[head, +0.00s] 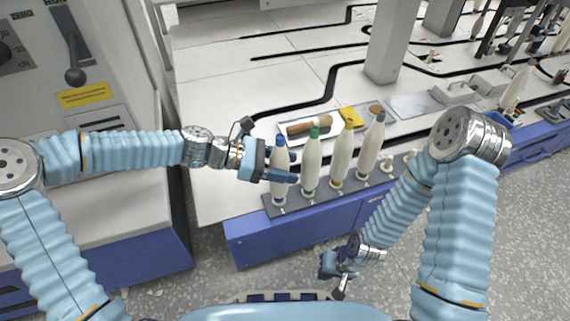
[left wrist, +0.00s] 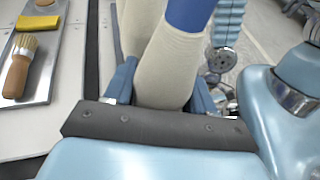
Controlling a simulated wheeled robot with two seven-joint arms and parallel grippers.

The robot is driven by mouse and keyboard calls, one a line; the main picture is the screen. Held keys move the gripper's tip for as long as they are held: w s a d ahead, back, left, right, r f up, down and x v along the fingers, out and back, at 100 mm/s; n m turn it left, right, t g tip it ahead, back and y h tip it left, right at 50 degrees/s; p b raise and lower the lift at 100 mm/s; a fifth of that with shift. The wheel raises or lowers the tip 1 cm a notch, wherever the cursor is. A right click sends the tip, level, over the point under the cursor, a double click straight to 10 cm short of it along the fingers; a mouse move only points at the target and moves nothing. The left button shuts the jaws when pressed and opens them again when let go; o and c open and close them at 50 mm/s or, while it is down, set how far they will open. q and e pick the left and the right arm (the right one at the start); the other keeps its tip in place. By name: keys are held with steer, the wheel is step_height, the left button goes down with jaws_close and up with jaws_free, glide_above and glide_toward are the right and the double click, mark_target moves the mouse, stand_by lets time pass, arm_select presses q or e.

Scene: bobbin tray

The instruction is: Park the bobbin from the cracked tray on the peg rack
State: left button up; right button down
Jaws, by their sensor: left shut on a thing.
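My left gripper (head: 283,169) is shut on the blue-tipped bobbin (head: 278,191), cream-coloured and nearly upright at the left end of the dark peg rack (head: 325,195). The bobbin's base is at the rack; I cannot tell whether it is fully down on a peg. In the left wrist view the cream bobbin (left wrist: 172,65) is between the fingers (left wrist: 160,92). Green-, yellow- and grey-tipped bobbins (head: 311,165) stand beside it on the rack. My right gripper (head: 338,274) hangs low over the floor before the bench; its fingers are unclear.
Behind the rack, a metal tray (head: 287,137) holds a wooden-handled brush (head: 308,127) and a yellow item (head: 348,114). A grey flat tray (head: 408,106) lies to the right; I make out no crack. Pale pegs (head: 387,161) stand bare at the rack's right. A pillar (head: 390,45) rises behind.

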arm_select(q)
steer(key=shift+f, duration=0.2)
steer(key=o, duration=0.8)
steer(key=p+v, duration=0.2)
steer(key=shift+a+r, duration=0.3)
steer(key=p+v, duration=0.6)
steer(key=v, duration=0.2)
steer(key=shift+a+f, duration=0.1)
steer(key=shift+a, duration=0.1)
